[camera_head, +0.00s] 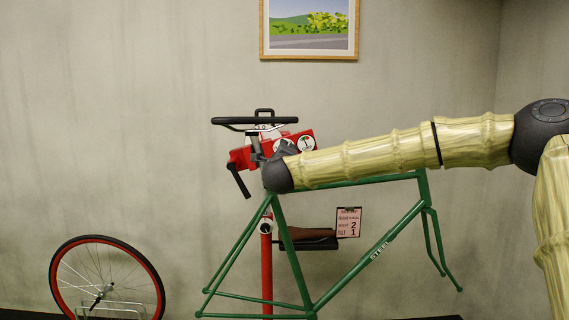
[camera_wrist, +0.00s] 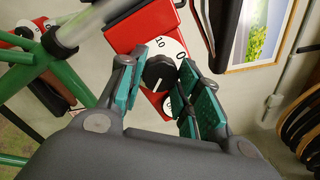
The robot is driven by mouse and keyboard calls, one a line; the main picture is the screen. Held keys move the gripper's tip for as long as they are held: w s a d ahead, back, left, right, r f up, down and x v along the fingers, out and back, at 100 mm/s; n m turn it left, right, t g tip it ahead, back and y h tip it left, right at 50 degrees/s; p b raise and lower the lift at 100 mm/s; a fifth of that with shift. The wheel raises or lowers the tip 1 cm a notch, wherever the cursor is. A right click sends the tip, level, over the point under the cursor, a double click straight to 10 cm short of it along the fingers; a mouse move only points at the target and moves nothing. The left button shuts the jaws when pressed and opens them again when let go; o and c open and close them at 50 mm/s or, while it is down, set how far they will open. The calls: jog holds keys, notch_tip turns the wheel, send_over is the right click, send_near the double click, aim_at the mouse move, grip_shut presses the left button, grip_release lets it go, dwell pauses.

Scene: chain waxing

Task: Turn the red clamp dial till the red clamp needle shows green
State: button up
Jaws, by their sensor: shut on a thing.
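The red clamp (camera_head: 240,158) holds the bike's seat post under the saddle in the head view. Its red body also shows in the wrist view (camera_wrist: 140,22). The black clamp dial (camera_wrist: 158,72) sits on a white face marked 10 and 0, with a pale pointer line. My gripper (camera_wrist: 161,76) has its teal-padded fingers on both sides of the dial and is shut on it. In the head view two small white round faces show on the clamp; the right one (camera_head: 306,142) has a dark mark. Part of a lower white face (camera_wrist: 168,105) shows behind my finger; its needle colour is unclear.
The green bike frame (camera_head: 368,254) hangs below my arm on a red stand post (camera_head: 266,275). A pink note board (camera_head: 348,222) stands by a tray (camera_head: 312,244). A wheel (camera_head: 60,285) stands at lower left. A framed picture (camera_head: 310,55) hangs on the wall.

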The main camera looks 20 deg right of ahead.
jog(key=shift+f+m+b, duration=0.15)
jog(key=shift+m+b, duration=0.3)
jog(key=shift+m, duration=0.15)
jog(key=o, duration=1)
jog(key=shift+d, duration=0.1)
jog(key=shift+o, duration=0.2)
jog(key=shift+s, duration=0.1)
jog(key=v, duration=1.2)
